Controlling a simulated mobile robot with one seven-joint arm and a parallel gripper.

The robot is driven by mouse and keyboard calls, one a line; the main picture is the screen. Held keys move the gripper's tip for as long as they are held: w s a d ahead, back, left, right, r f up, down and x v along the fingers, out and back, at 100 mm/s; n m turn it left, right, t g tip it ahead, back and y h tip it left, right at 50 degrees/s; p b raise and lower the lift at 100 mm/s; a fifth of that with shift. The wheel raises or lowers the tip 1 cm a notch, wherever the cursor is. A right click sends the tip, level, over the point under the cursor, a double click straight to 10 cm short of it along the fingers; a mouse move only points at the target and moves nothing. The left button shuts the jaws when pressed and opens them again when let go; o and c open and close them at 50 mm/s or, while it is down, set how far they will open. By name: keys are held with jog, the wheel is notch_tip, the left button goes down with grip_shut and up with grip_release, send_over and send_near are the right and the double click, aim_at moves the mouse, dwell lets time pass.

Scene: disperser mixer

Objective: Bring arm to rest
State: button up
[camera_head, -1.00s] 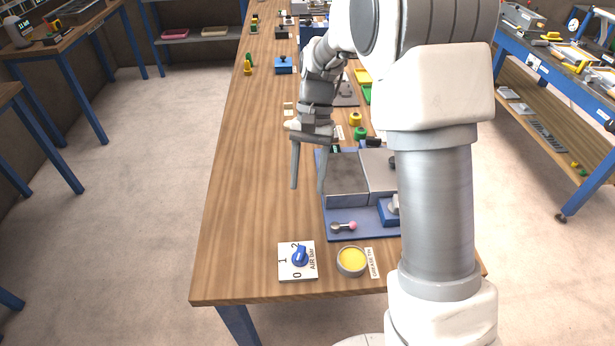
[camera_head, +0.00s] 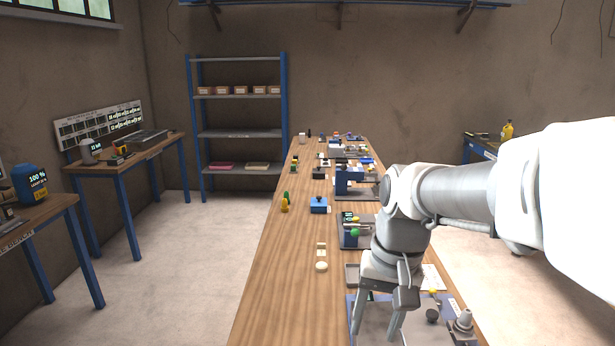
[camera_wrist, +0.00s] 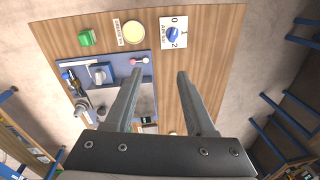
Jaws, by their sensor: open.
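My gripper (camera_head: 375,324) hangs over the near part of the long wooden table (camera_head: 281,262) in the head view, fingers pointing down. In the wrist view my gripper (camera_wrist: 160,76) has its two fingers apart with nothing between them. My arm reaches in from the right side of the head view. Below the fingers is the machine on a blue base plate (camera_wrist: 146,62), partly hidden by my gripper. I cannot see contact between the fingers and anything.
The wrist view shows an air dial (camera_wrist: 173,34), a yellow tin (camera_wrist: 134,33) and a green block (camera_wrist: 87,38) near the table edge. A blue box (camera_head: 319,205) and yellow-green pieces (camera_head: 285,203) stand farther along. Open floor (camera_head: 200,240) lies left of the table.

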jog(key=s+d+r+n+t, duration=0.1)
jog(key=s+t, duration=0.1)
jog(key=s, duration=0.3)
jog(key=s+d+r+n+t+h, duration=0.1)
jog(key=s+d+r+t, duration=0.1)
jog(key=s, duration=0.3)
jog(key=shift+s+d+t, duration=0.3)
jog(key=shift+s+t, duration=0.05)
jog(key=shift+t, duration=0.15)
